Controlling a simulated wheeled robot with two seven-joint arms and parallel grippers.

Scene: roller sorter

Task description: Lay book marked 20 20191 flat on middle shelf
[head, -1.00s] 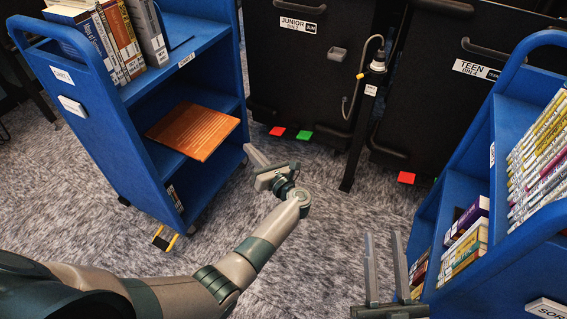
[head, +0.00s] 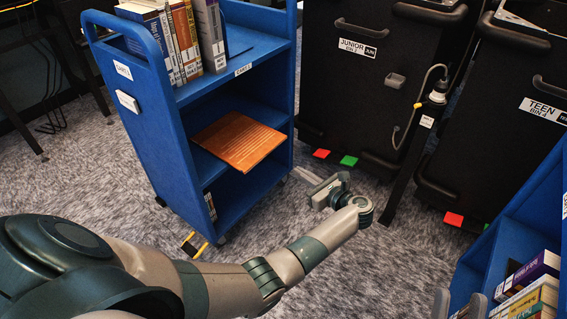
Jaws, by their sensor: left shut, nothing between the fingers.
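An orange-brown book (head: 239,141) lies flat on the middle shelf (head: 205,165) of the blue cart on the left. Its near right corner sticks out past the shelf's front edge. Its marking cannot be read from here. My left gripper (head: 308,180) is shut and empty, to the right of the cart and below the book, apart from it. My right gripper (head: 459,303) shows only its fingertips at the bottom edge. They stand apart with nothing seen between them.
Several upright books (head: 183,42) stand on the cart's top shelf. Black bins (head: 375,95) stand behind, with a post (head: 411,165) in front of them. A second blue cart (head: 520,225) with books is at the lower right. Carpet lies between the carts.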

